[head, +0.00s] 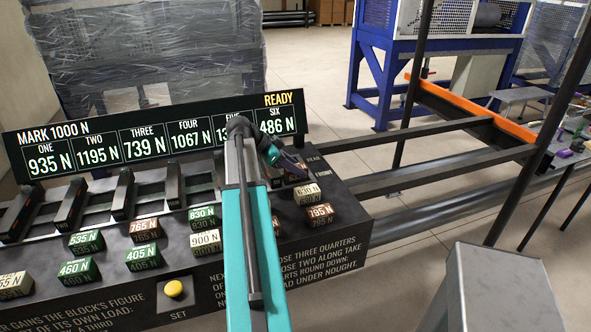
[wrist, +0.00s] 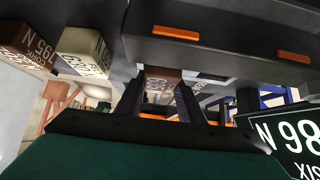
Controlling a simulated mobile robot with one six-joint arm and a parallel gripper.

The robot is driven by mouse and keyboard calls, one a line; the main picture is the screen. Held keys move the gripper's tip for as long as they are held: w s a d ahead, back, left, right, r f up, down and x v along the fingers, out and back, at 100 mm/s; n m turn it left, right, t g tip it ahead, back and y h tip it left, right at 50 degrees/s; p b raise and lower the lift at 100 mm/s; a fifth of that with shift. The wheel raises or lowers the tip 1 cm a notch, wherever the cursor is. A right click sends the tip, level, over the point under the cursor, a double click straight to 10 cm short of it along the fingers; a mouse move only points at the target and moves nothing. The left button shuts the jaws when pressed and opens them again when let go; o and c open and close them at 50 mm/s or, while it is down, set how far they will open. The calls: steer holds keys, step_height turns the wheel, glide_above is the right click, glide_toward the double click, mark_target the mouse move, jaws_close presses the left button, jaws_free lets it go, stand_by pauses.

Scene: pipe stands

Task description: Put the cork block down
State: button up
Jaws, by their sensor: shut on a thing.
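The cork block (wrist: 160,73) is brown with pale lettering. In the wrist view it sits between the two dark fingers of my gripper (wrist: 161,88), which are shut on it. In the head view my gripper (head: 286,160) is at the right end of the bench, by station six, below the display's right end. The block is mostly hidden there behind my wrist and fingers. I cannot tell whether its underside touches anything. Another brown block marked cork, 795 N (wrist: 24,47), lies to the left in the wrist view; it also shows in the head view (head: 320,214).
A cream 630 N block (head: 306,192) stands close to my gripper. Several labelled blocks, such as the green 535 N one (head: 86,241), lie on the black bench. Dark stations line its back under the display (head: 160,132), which reads READY. A yellow SET button (head: 173,289) is in front.

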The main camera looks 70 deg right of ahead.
steer(key=shift+f, duration=0.55)
steer(key=shift+a+f+b, duration=0.1)
steer(key=shift+f+b, duration=0.25)
steer(key=shift+f, duration=0.05)
steer(key=o, duration=0.9)
steer(key=shift+o, duration=1.1)
steer(key=shift+a+f, duration=0.1)
steer(key=shift+f, duration=0.05)
steer(key=shift+r+p, duration=0.3)
steer(key=shift+p, duration=0.1)
steer(key=shift+w+r+b, duration=0.3)
steer(key=shift+b, duration=0.1)
steer(key=b+v, duration=0.3)
steer(key=v, duration=0.8)
steer(key=shift+a+r, duration=0.1)
steer(key=shift+r, duration=0.2)
